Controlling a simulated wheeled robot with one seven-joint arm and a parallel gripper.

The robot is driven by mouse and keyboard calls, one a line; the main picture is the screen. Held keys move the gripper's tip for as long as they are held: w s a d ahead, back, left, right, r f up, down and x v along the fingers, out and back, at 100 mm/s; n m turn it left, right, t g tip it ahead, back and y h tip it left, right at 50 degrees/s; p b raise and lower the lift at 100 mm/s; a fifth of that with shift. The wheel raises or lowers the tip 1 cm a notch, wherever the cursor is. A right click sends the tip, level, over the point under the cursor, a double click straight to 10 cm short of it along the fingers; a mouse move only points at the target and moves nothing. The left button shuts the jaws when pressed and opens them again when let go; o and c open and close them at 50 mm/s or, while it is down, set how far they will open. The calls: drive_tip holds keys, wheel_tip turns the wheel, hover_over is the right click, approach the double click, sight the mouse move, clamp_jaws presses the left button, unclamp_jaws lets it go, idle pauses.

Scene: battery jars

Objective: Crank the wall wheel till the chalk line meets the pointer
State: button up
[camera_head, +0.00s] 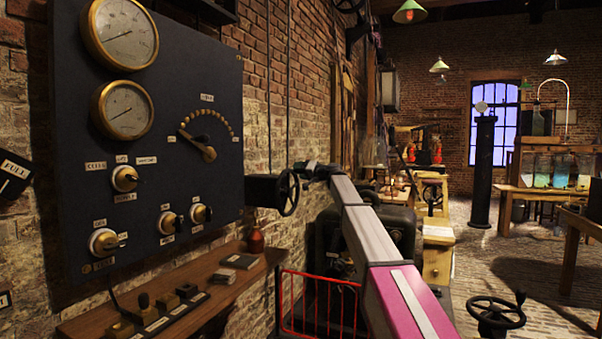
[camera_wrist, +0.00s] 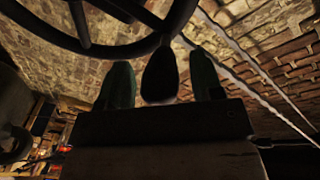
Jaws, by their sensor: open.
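The wall wheel (camera_head: 289,192) is a dark spoked handwheel beside the right edge of the black gauge panel, on a dark box at the brick wall. In the wrist view its rim (camera_wrist: 62,40) and spokes cross the top left. A dark crank handle (camera_wrist: 160,74) hangs from the rim. My gripper (camera_wrist: 161,82) is open, with one greenish finger on each side of the handle and visible gaps on both sides. In the head view my gripper (camera_head: 308,170) is small, at the wheel's upper right. I cannot make out the chalk line or the pointer.
The gauge panel (camera_head: 150,110) carries dials and knobs. A wooden shelf (camera_head: 185,300) with switches and a red bottle (camera_head: 256,240) is below it. Another handwheel (camera_head: 497,313) stands at lower right. The brick floor behind it is partly clear.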

clamp_jaws()
drive_tip(key=shift+w, duration=0.15)
